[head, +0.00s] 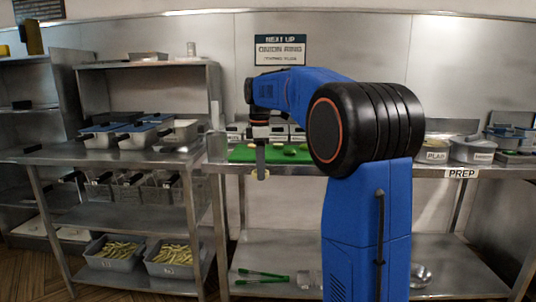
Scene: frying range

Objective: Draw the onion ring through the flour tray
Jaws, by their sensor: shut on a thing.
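My gripper (261,174) points down in front of the prep table's front edge, left of my blue arm. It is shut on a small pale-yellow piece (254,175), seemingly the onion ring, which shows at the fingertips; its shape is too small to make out. I cannot pick out the flour tray for certain. A labelled grey pan (433,153) stands on the table right of my arm, with small lettering that I cannot read surely. More metal pans (297,132) stand behind the green board, partly hidden by my arm.
A green board (240,154) with several small pieces lies on the prep table (219,168). Another labelled pan (473,150) stands farther right. Green tongs (262,275) and a metal bowl (420,273) lie on the lower shelf.

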